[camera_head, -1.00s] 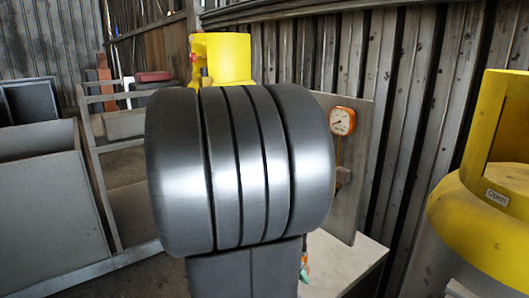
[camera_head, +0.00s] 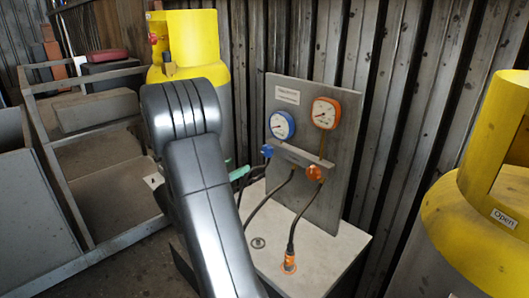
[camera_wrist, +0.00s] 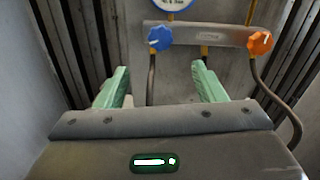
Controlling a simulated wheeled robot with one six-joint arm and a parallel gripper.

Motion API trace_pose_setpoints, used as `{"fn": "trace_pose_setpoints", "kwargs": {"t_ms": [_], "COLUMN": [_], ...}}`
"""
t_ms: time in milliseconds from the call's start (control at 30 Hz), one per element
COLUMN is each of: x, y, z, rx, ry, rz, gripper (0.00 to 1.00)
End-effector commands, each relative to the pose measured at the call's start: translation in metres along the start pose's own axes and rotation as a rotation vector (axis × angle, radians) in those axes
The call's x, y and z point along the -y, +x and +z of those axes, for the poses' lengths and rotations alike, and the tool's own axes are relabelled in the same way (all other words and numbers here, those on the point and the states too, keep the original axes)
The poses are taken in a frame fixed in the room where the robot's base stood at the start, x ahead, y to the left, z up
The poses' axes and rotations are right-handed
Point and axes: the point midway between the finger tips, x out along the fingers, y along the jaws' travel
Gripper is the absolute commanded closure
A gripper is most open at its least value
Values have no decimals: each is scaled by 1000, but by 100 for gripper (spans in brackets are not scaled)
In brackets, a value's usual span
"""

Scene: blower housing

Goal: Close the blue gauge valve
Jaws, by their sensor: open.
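The blue valve knob (camera_head: 267,150) sits on the manifold bar of a grey upright panel, below the blue-rimmed gauge (camera_head: 282,124). In the wrist view the blue knob (camera_wrist: 160,38) has a white pointer mark tilted off vertical. My gripper (camera_wrist: 161,72) is open, with one green finger on each side of the picture, and nothing is between them. The knob appears beyond the fingertips, between them in the picture and apart from them. In the head view a green fingertip (camera_head: 239,172) shows left of the knob; my arm hides the rest of the gripper.
An orange valve knob (camera_head: 315,172) and orange gauge (camera_head: 325,113) sit right of the blue ones. Dark hoses hang below the knobs, over a white-topped stand (camera_head: 335,240). Yellow cylinders stand behind left (camera_head: 195,40) and at right (camera_head: 480,215). A metal rack (camera_head: 100,150) is at left.

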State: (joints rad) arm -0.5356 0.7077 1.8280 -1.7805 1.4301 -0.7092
Motion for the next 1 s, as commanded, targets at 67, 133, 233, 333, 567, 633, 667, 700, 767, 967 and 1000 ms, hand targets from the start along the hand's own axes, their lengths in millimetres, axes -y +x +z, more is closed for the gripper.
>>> {"fn": "trace_pose_setpoints", "kwargs": {"t_ms": [67,133,233,333,567,633,667,700,767,967,1000], "x": [2,2,2,2,2,1,1,2,2,1,1], "y": [15,29,50,69,106,112,114,117,119,120,120], "z": [1,0,1,0,0,0,0,0,0,-1,-1], "rx": [-1,-2,-2,-3,-3,-3,-3,-2,-2,-2,-2], "ry": [-1,-1,1,0,1,1,1,2,2,2,2], "rz": [-5,-6,-7,-6,-5,-3,-2,-3,-3,-2,-2], "gripper": [37,37,37,37,37,37,37,37,37,37,37]}}
